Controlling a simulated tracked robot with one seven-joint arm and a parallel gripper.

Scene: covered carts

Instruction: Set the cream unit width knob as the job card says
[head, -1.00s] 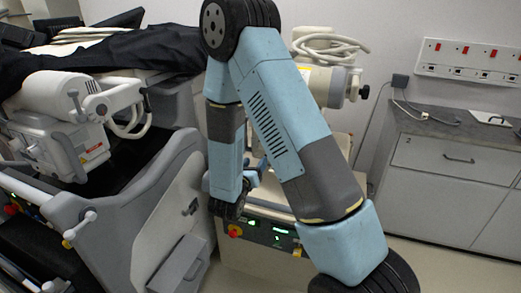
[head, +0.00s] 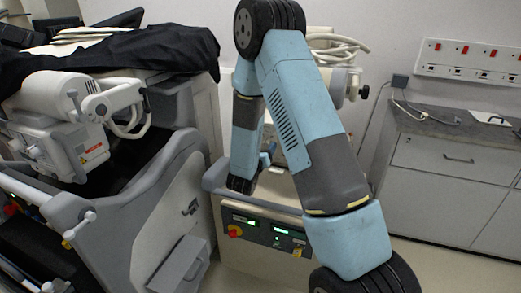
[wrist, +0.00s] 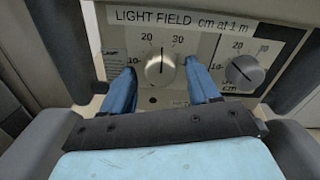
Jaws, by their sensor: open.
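The cream unit (head: 232,262) stands behind my arm in the head view. In the wrist view its panel (wrist: 275,30) reads "LIGHT FIELD cm at 1 m". A pale round knob (wrist: 155,72) has its dark line pointing nearly straight up, between 20 and 30. A grey knob (wrist: 247,75) to its right points up-left, near 10. No width wording is legible. My gripper (wrist: 160,66) is open, with blue fingers either side of the pale knob and gaps showing. I cannot tell how deep they reach. I cannot make out a job card.
The cream unit's lower front has lit green displays (head: 283,232) and a red knob (head: 235,231). A grey-and-white cart (head: 165,220) with a black cover (head: 150,50) stands close on the left. Drawers under a grey counter (head: 445,125) stand at right.

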